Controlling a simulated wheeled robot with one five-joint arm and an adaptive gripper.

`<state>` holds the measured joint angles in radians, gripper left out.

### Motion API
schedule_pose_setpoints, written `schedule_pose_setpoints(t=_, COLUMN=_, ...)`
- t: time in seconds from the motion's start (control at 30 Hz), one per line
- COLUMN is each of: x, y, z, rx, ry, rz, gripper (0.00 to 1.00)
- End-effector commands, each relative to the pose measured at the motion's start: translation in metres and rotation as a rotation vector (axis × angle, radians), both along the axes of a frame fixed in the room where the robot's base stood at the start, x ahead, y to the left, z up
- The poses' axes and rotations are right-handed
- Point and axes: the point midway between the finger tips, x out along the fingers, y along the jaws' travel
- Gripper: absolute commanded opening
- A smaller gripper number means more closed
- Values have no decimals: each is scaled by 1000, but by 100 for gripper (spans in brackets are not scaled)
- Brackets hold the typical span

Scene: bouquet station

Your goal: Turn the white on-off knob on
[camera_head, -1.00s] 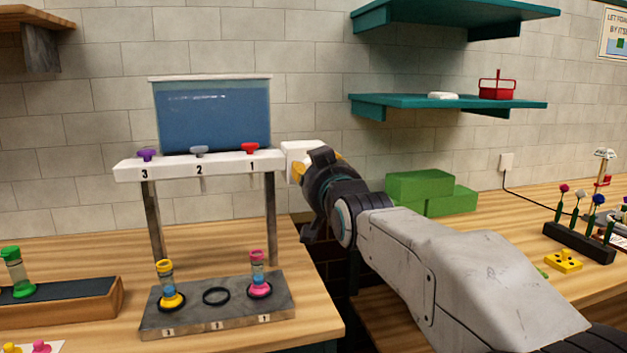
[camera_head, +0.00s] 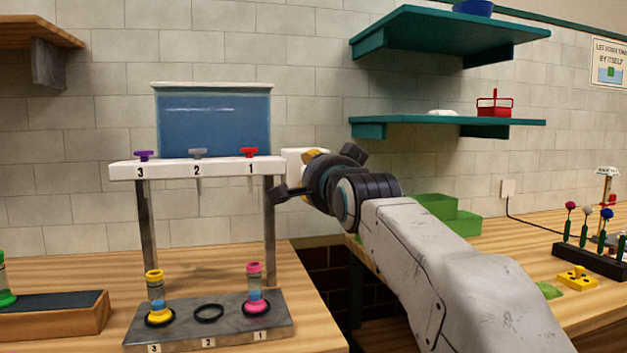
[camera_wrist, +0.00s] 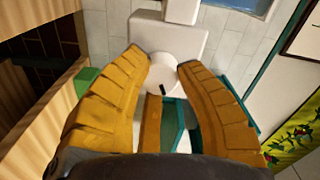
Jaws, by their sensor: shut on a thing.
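The white on-off knob (camera_wrist: 160,68) is round with a short dark mark, and sits on the face of a white box in the wrist view. My gripper (camera_wrist: 163,68) has its two orange ribbed fingers on either side of the knob, shut on it. In the head view my gripper (camera_head: 312,156) is at the white box (camera_head: 294,158) on the right end of the white tank stand (camera_head: 215,170). The knob itself is hidden behind my gripper there.
A blue water tank (camera_head: 213,122) stands on the stand, above purple, grey and red taps. A grey rack (camera_head: 215,328) below holds two small vials. Teal shelves (camera_head: 450,125) hang to the right. Green blocks (camera_head: 435,215) lie on the right bench. A gap separates the benches.

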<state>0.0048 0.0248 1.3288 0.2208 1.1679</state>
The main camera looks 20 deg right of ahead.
Motion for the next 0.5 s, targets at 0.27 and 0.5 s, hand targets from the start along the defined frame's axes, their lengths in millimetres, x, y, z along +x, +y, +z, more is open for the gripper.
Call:
schedule_pose_setpoints(t=0.27, x=-1, y=-2, z=5, rx=219, ry=-17, rz=-2, gripper=0)
schedule_pose_setpoints(t=0.5, x=-1, y=-2, z=5, rx=344, ry=-18, rz=-1, gripper=0)
